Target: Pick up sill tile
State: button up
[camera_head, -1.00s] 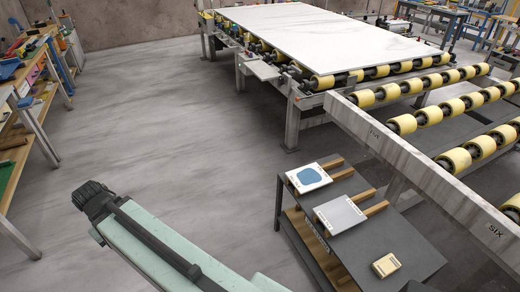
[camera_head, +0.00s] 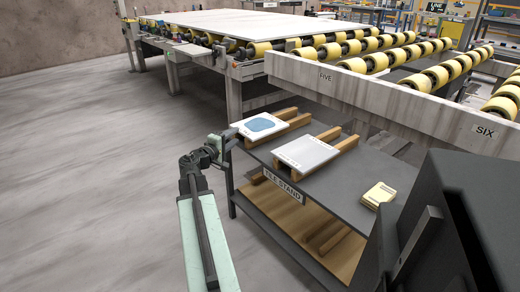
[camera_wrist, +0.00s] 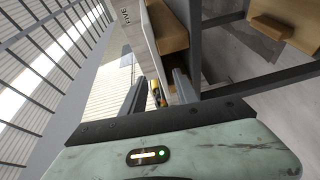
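Two flat tiles lie on wooden rests on the stand, and their lettering is too small to tell which is the sill tile. One tile (camera_head: 245,124) is white with a blue patch and sits at the stand's left end. The other tile (camera_head: 305,152) is pale and plain, to its right. My gripper (camera_head: 223,143) is at the left edge of the blue-patched tile. In the wrist view my gripper (camera_wrist: 159,80) has its fingers apart, with a thin white edge, seemingly the tile (camera_wrist: 151,45), reaching towards the gap. I cannot tell whether they touch.
The dark tile stand (camera_head: 372,178) carries wooden rests (camera_head: 335,143) and a small cream block stack (camera_head: 379,194). A stone beam (camera_head: 400,110) marked FIVE and SIX runs behind it. Yellow rollers (camera_head: 330,51) and a large slab (camera_head: 235,22) lie beyond. Floor at left is clear.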

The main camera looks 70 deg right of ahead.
aim_at(250, 128)
jog(key=shift+s+d+f+h, duration=0.15)
jog(key=shift+s+d+f, duration=0.05)
jog(key=shift+s+d, duration=0.3)
jog(key=shift+s+d+f+h, duration=0.15)
jog(key=shift+s+d, duration=0.2)
jog(key=shift+s, duration=0.25)
jog(key=x, duration=0.7)
jog(key=shift+w+d+r, duration=0.1)
jog(key=shift+w+d, duration=0.05)
jog(key=shift+d, duration=0.25)
grip_shut()
